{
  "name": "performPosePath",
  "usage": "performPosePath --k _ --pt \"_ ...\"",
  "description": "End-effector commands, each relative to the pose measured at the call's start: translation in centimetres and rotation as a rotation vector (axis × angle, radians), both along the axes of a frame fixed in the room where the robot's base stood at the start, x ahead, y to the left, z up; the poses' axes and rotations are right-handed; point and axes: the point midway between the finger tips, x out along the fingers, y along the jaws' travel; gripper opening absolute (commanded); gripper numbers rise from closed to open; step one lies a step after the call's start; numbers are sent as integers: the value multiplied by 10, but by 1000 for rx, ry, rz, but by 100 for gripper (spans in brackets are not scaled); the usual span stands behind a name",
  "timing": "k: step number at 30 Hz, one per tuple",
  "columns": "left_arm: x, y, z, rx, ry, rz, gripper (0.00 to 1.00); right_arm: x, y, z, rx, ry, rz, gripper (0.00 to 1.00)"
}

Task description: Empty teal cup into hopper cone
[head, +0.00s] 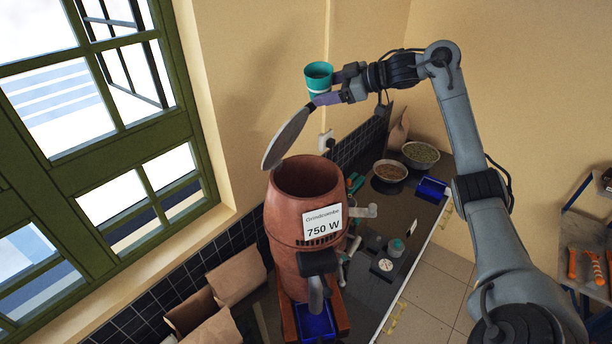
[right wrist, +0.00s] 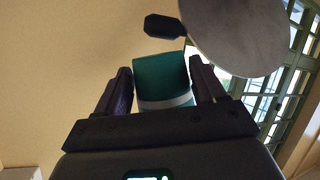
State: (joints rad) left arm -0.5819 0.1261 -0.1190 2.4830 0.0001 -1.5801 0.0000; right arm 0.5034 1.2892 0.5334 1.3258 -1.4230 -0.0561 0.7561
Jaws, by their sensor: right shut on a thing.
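The teal cup (head: 318,76) with a pale band is held high above the counter, behind and above the grinder. It looks upright, and what is inside is hard to make out. My right gripper (head: 322,92) is shut on it; the right wrist view shows the teal cup (right wrist: 162,80) between the two fingers. The hopper cone (head: 306,178) is the wide open top of the brown grinder, below the cup in the head view. Its grey round lid (head: 286,138) stands tilted open, close to the cup and gripper. My left gripper is not in view.
Two bowls, one with brown contents (head: 390,171) and one with green contents (head: 420,153), stand on the counter behind. A blue tray (head: 431,188) is beside them. Paper bags (head: 237,277) lie left of the grinder, near the window. A blue bin (head: 315,322) sits under the spout.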

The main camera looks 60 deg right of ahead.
Motion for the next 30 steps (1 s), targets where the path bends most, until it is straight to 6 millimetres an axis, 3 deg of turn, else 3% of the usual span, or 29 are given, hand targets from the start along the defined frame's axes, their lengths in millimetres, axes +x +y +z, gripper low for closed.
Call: performPosePath --k 1,9,14,16,30 --pt "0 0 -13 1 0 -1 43 -1 4 -9 -52 -11 1 39" --pt "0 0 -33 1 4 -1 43 -5 23 15 -345 -69 0 39" --pt "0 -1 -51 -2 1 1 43 -5 24 6 -467 -89 -1 39" --pt "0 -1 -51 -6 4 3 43 -5 24 15 -555 -108 -2 39" --pt "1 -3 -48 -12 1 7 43 -5 23 20 -596 -115 -1 39"
